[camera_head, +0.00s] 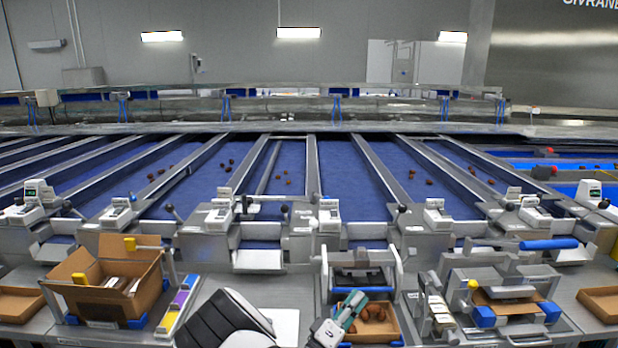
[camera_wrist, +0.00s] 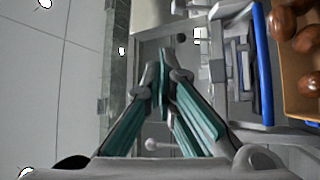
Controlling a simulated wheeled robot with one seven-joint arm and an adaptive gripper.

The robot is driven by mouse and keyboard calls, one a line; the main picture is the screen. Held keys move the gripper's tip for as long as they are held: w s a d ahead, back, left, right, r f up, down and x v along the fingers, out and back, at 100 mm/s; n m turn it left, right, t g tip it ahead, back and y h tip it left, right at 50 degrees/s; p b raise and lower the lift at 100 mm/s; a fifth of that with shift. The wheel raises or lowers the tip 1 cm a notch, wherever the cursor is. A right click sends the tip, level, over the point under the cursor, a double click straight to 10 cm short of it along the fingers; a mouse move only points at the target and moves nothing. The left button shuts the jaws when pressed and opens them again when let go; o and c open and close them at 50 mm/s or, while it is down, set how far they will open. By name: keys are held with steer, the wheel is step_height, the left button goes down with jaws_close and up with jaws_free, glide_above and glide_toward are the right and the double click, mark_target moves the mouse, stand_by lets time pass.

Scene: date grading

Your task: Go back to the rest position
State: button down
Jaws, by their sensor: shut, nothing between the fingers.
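My gripper (camera_head: 354,300) shows at the bottom centre of the head view, with its teal fingers reaching over the left part of an open cardboard tray (camera_head: 397,337) of brown dates (camera_head: 376,313). In the wrist view its two teal fingers (camera_wrist: 162,68) meet at their tips with nothing between them. The gripper is shut and empty. In the wrist view the dates (camera_wrist: 308,42) lie in the tray at the right edge, apart from the fingertips. My white and black arm covers part of the bench at the bottom of the head view. No marker of a rest position is in view.
A larger cardboard box (camera_head: 146,290) stands on the bench at left. A metal device with blue blocks (camera_head: 485,317) stands at right, and a smaller cardboard tray (camera_head: 600,303) beyond it. Blue sorting lanes (camera_head: 350,185) with scattered dates run behind the bench.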

steer(key=s+d+r+m+g+y, duration=0.2)
steer(key=s+d+r+m+g, duration=0.6)
steer(key=s+d+r+g, duration=0.65)
steer(key=s+a+r+n+t+y, duration=0.1)
steer(key=s+a+r+t+y, duration=0.1)
steer(key=s+r+y, duration=0.4)
steer(key=s+a+r+n+t+y, duration=0.1)
steer(key=s+a+r+y, duration=0.4)
steer(key=s, duration=0.7)
steer(key=shift+s+r+n+t+y+b, duration=0.2)
steer(key=shift+r+n+t+y+b, duration=0.25)
steer(key=shift+r+y, duration=0.6)
